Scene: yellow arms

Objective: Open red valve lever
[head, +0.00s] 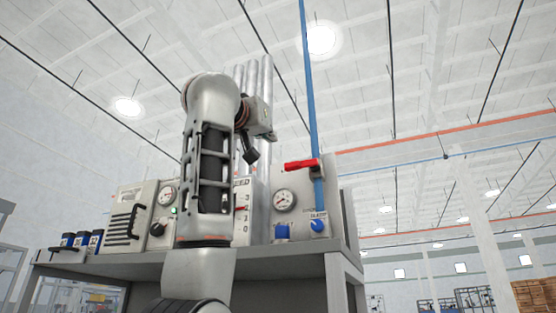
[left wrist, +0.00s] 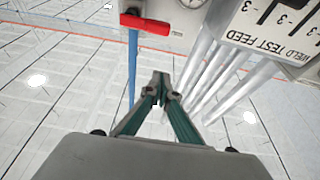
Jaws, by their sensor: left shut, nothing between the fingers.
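The red valve lever (head: 301,164) lies roughly horizontal across the vertical blue pipe (head: 313,95), with its long end to the left. In the left wrist view the lever (left wrist: 146,23) is at the top, left of centre, and the pipe (left wrist: 132,65) runs down from it. My left gripper (left wrist: 161,84) is shut and empty, its fingertips together, apart from the lever. In the head view my left arm stands in front of the panel, its wrist left of and above the lever; the fingers are not clear there. My right gripper is not in view.
Several silver pipes (head: 266,95) rise behind my arm. Space right of the blue pipe looks clear.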

